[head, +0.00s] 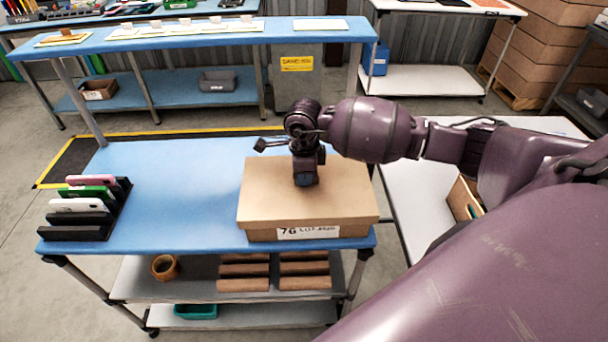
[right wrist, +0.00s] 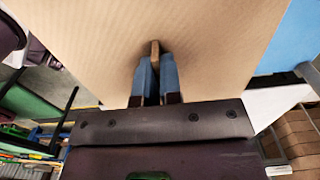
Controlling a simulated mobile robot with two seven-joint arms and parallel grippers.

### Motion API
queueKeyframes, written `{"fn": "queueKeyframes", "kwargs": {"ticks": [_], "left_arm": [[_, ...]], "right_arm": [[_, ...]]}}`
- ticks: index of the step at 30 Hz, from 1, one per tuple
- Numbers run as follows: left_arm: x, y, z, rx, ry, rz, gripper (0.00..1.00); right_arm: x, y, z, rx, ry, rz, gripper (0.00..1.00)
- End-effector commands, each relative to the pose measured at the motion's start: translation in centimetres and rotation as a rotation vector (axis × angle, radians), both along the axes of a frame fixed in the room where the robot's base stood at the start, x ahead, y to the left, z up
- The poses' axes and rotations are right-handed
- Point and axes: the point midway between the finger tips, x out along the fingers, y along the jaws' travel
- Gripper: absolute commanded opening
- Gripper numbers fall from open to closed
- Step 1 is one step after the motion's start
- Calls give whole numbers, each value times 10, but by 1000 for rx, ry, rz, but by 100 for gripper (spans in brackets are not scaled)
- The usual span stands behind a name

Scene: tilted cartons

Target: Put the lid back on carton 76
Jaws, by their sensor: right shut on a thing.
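Carton 76 (head: 258,236) stands at the front right of the blue cart top, its white label (head: 308,232) reading 76 facing front. Its brown cardboard lid (head: 345,195) lies flat over it and covers the opening. The lid's rim lines up closely with the carton; I cannot tell whether it is fully seated. My right gripper (head: 305,181) points down at the middle of the lid. In the right wrist view, its blue fingers (right wrist: 155,80) are shut on a small upright tab (right wrist: 155,48) on the lid (right wrist: 215,40). My left gripper is out of view.
A black rack (head: 118,205) with several upright coloured slabs stands at the cart's left end. The blue top (head: 185,180) between rack and carton is clear. A white table (head: 400,190) with an open box (head: 463,199) is at the right, beneath my arm.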

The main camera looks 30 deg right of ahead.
Motion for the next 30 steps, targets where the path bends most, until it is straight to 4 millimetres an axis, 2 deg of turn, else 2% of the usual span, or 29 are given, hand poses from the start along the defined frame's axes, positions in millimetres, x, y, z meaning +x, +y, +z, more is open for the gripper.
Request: {"fn": "queueKeyframes", "kwargs": {"ticks": [29, 30], "left_arm": [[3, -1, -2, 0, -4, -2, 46], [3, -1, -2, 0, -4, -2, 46]], "right_arm": [[0, 0, -4, 0, 0, 0, 0], [0, 0, -4, 0, 0, 0, 9]]}}
